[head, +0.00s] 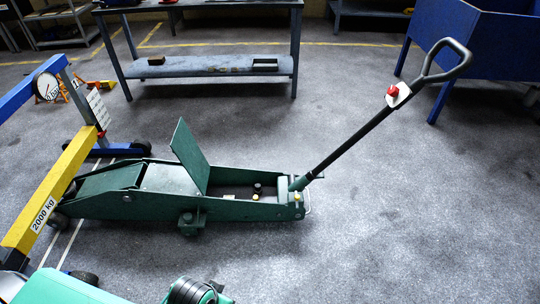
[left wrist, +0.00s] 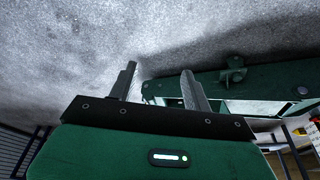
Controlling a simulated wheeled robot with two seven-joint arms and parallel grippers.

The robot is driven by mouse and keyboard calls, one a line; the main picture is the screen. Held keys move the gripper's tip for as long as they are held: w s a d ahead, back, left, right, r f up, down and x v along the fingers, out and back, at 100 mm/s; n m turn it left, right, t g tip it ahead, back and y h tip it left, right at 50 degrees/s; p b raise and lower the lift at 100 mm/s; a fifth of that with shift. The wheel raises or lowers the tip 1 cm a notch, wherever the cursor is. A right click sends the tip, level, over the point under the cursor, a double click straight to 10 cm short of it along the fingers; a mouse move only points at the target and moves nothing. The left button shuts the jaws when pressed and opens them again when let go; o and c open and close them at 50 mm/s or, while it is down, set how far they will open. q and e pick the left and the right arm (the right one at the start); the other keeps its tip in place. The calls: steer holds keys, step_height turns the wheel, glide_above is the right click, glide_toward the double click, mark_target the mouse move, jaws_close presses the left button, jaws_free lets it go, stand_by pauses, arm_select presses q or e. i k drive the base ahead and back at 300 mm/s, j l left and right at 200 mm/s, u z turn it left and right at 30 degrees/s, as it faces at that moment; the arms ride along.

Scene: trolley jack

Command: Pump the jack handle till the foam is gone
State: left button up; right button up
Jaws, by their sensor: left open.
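The green trolley jack (head: 128,205) stands on the grey floor in the head view, its hinged cover plate (head: 190,155) raised. Its long dark handle (head: 350,142) slopes up to the right, ending in a loop grip (head: 446,62). A red knob (head: 393,91) sits on a pale plate on the handle. I cannot make out any foam in the open bay (head: 240,190). My left gripper (left wrist: 158,67) is open, with nothing visible between its fingers; part of the jack (left wrist: 270,78) lies beyond it, to the right. My right gripper is in neither view.
A yellow and blue frame marked 2000 kg (head: 48,195) stands at the jack's left end, with a round white dial (head: 47,86) near it. A workbench (head: 205,68) is behind the jack and a blue bin (head: 490,42) at the back right. Floor right of the jack is clear.

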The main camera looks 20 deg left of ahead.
mark_target(406, 92)
steer(key=i+z, duration=0.15)
steer(key=i, duration=1.4)
